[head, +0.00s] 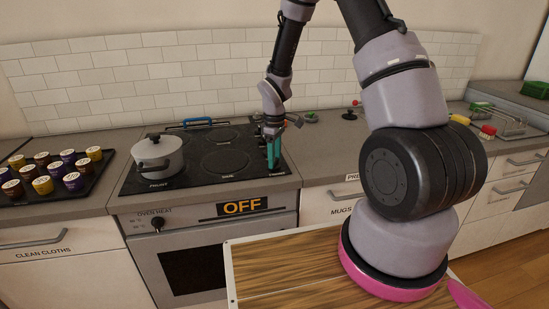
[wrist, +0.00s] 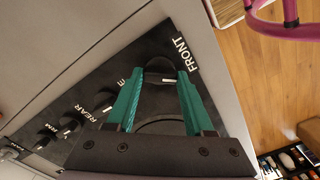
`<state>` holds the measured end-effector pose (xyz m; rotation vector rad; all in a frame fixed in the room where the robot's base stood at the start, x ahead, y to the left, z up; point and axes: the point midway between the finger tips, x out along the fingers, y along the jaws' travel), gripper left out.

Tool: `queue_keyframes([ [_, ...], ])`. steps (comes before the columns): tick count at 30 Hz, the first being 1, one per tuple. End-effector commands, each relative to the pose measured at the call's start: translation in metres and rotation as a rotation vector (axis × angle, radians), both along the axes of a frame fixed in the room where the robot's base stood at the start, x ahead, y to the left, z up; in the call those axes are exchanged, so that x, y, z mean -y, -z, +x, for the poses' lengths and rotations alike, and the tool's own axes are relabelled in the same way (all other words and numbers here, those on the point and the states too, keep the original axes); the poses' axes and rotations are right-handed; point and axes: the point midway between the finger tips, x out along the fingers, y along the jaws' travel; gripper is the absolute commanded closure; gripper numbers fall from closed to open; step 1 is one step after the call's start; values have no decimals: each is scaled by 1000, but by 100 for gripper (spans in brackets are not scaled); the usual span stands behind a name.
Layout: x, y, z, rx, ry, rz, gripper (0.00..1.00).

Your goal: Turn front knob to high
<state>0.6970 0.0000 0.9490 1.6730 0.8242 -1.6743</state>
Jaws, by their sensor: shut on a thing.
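The front knob (head: 158,72) cannot be made out in the head view, but the wrist view shows the dark round front knob (wrist: 158,72) beside the white FRONT label (wrist: 179,54). A small light mark shows near its lower edge. My gripper (wrist: 159,76) has its two teal fingers on either side of the knob, shut on it. In the head view my gripper (head: 272,155) points down at the right side of the black cooktop (head: 200,178). The knob's exact setting cannot be read. An OFF sign (head: 242,206) shows on the oven front.
Other knobs run down the panel in the wrist view, including the rear knob (wrist: 73,124). A grey pot (head: 157,158) stands on the cooktop's left. A tray of pods (head: 92,193) lies further left. A wooden surface (head: 285,265) is in front.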

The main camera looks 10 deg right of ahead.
Motion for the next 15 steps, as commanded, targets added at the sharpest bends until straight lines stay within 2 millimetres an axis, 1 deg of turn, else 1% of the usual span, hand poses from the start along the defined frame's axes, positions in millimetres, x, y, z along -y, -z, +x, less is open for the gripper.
queue_keyframes([
  [15, 0, -1, 1, 3, 489, 0, 100],
])
